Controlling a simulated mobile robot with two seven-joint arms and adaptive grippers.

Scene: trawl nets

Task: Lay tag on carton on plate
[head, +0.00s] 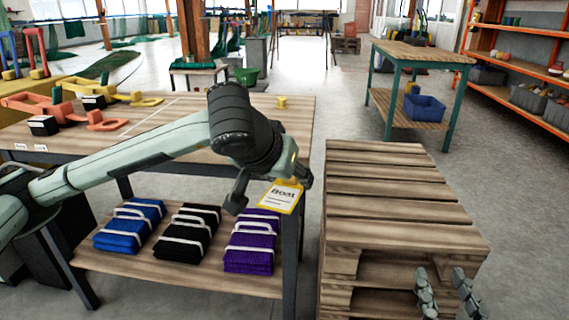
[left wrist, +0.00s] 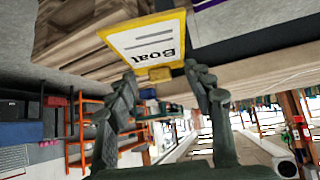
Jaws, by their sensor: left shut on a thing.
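The tag (head: 280,198) is a white card with a yellow border and the word "Boat". It hangs below my left gripper (head: 272,184), beside the right end of the wooden table. In the left wrist view the tag (left wrist: 148,42) shows beyond the fingertips, with its yellow tab between them; my left gripper (left wrist: 165,76) is shut on it. My right gripper (head: 444,288) is empty at the bottom right, fingers apart, in front of the pallet stack. I see no carton or plate that I can make out.
A wooden pallet stack (head: 390,190) stands right of the table (head: 190,120). Folded blue (head: 130,226), black (head: 187,231) and purple (head: 252,241) nets lie on its lower shelf. Orange and yellow items lie at the table's left. Open floor lies to the right.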

